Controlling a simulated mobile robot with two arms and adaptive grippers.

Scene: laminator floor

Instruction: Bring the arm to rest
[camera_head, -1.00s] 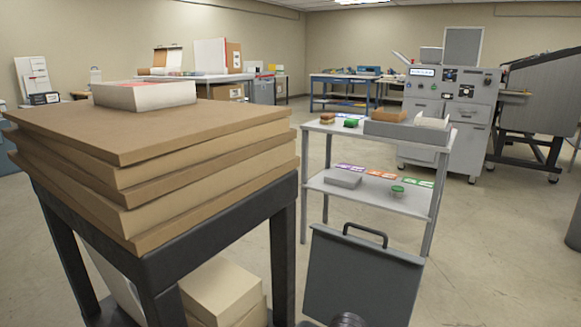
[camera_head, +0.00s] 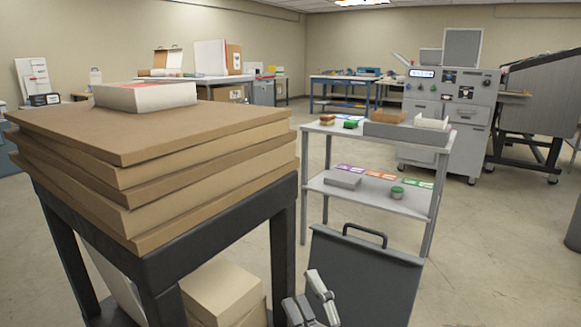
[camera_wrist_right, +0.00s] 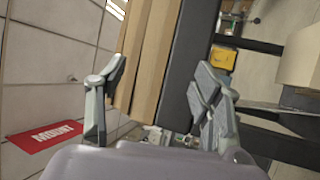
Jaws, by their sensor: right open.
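My right gripper (camera_head: 310,300) shows at the bottom of the head view, in front of the dark grey panel with a handle (camera_head: 362,270). Its fingers are apart with nothing held. In the right wrist view the open fingers (camera_wrist_right: 160,80) show with a stack of brown boards (camera_wrist_right: 152,50) and a dark frame behind the gap. I cannot tell from that view how far the boards are from the fingers. My left gripper is in neither view.
The board stack (camera_head: 160,185) lies on a black stand (camera_head: 285,235) at left, with a white box (camera_head: 145,97) on top. A grey two-shelf cart (camera_head: 385,200) with a tray (camera_head: 405,133) stands beyond the panel. A control cabinet (camera_head: 450,110) is behind.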

